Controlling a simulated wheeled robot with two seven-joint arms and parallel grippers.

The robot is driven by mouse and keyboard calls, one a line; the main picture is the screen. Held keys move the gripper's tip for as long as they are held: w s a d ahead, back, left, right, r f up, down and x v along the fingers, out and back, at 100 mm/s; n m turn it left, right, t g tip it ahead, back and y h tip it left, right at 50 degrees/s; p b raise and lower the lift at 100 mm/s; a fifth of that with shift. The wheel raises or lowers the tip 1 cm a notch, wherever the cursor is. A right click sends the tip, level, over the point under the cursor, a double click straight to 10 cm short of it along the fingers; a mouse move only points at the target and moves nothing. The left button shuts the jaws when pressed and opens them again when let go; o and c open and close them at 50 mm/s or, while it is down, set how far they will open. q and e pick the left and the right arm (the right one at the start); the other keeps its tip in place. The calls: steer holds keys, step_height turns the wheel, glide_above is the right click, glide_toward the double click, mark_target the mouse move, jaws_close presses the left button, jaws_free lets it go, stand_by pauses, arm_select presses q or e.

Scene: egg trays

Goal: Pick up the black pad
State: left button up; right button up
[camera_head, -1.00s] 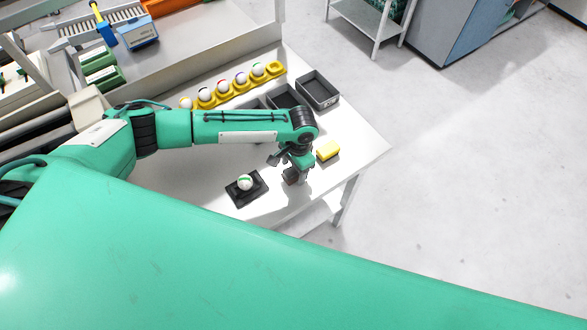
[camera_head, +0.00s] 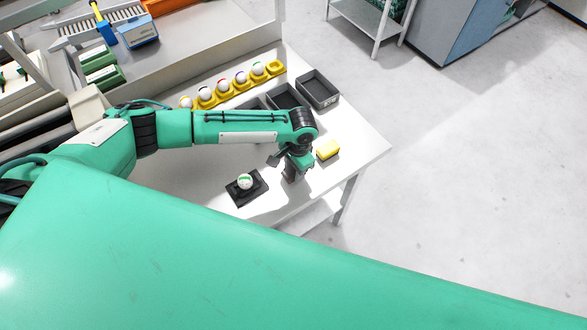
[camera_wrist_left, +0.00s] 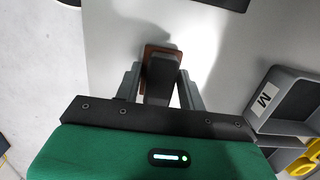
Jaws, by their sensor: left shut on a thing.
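My left gripper (camera_head: 291,170) is low over the front right of the white table, beside the yellow block. In the left wrist view, its two grey fingers (camera_wrist_left: 160,85) stand on either side of a black pad (camera_wrist_left: 158,78) with a brown layer along its far edge, and are shut on it. The pad casts a shadow on the table; whether it touches the surface I cannot tell. In the head view the pad is mostly hidden by the gripper. My right gripper is not in view.
A black tray (camera_head: 238,199) with a green-striped white egg (camera_head: 245,181) lies left of the gripper. A yellow block (camera_head: 328,149) lies to its right. Dark bins (camera_head: 318,88) and a yellow egg holder (camera_head: 223,97) with several eggs stand behind. The table's front edge is close.

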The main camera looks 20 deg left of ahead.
arm_select(q)
step_height(320, 180, up, 20)
steer(key=b, duration=0.4)
steer(key=shift+f, duration=0.25)
